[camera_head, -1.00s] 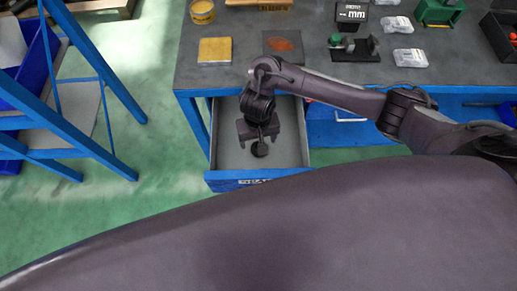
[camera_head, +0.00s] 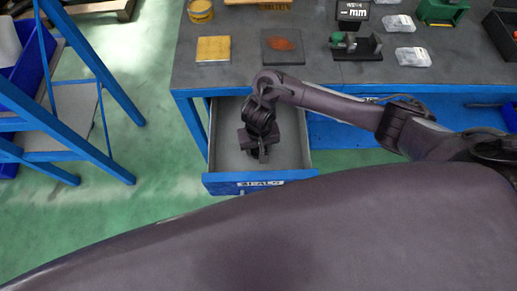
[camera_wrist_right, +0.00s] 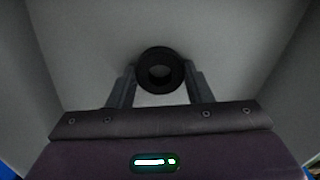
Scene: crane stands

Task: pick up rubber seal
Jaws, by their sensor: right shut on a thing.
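The rubber seal (camera_wrist_right: 160,52) is a black ring. In the right wrist view it sits between the two fingers of my right gripper (camera_wrist_right: 160,80), which is shut on it. The drawer's pale grey floor shows behind the ring. In the head view my right gripper (camera_head: 262,155) is inside the open drawer (camera_head: 290,150) under the workbench, and it points down. The seal is hidden under the gripper and wrist in that view. My left gripper is not in view.
The drawer walls stand close around my right gripper. The workbench (camera_head: 230,78) above holds a yellow block (camera_head: 213,49), a dark plate with an orange patch (camera_head: 283,45) and several clear packets. A blue frame (camera_head: 85,70) stands at the left over green floor.

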